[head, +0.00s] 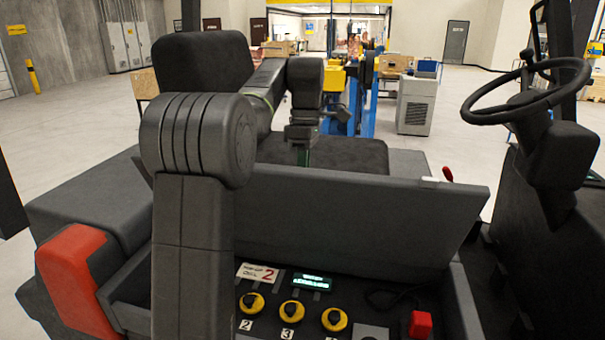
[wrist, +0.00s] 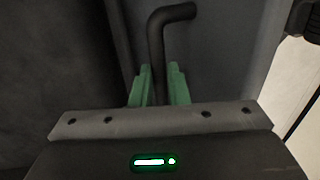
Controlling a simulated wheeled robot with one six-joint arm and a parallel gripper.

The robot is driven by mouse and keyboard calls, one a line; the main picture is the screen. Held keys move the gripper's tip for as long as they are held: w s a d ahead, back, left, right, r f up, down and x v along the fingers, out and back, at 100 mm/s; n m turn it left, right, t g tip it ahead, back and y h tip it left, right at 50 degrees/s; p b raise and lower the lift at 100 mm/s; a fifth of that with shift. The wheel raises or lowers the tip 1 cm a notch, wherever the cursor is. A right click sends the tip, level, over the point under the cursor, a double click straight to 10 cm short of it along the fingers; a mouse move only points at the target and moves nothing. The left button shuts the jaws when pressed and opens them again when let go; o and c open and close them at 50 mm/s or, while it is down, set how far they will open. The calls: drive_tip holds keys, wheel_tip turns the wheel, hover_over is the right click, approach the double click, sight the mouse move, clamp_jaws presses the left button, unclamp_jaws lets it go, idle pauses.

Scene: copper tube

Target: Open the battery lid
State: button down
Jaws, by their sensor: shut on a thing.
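The battery lid (head: 350,222) is a wide dark grey panel. In the head view it stands raised and tilted back against the seat side, with the compartment in front of it uncovered. My gripper (head: 303,155) is at the lid's upper edge, its lower part partly hidden behind the lid. In the wrist view, the green fingers of my gripper (wrist: 159,88) are closed around a black bent handle (wrist: 158,45). The handle's lower end is hidden between the fingers and behind my gripper's body. The grey surface of the lid (wrist: 225,60) lies behind the handle.
A seat back (head: 200,60) rises behind my arm. A steering wheel (head: 525,95) stands at the right.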

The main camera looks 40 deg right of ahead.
drive_tip(key=shift+w+d+f, duration=0.1)
drive_tip(key=shift+w+f, duration=0.2)
drive_tip(key=shift+f, duration=0.1)
drive_tip(key=c, duration=1.8)
unclamp_jaws()
drive_tip(key=shift+c, duration=0.2)
drive_tip(key=o, duration=0.3)
drive_tip(key=shift+w+f, duration=0.1)
drive_tip(key=shift+w, duration=0.1)
drive_tip(key=shift+o, duration=0.7)
drive_tip(key=shift+w+d, duration=0.15)
drive_tip(key=shift+w, duration=0.1)
drive_tip(key=shift+s+r, duration=0.2)
drive_tip(key=shift+s, duration=0.05)
drive_tip(key=shift+s, duration=0.1)
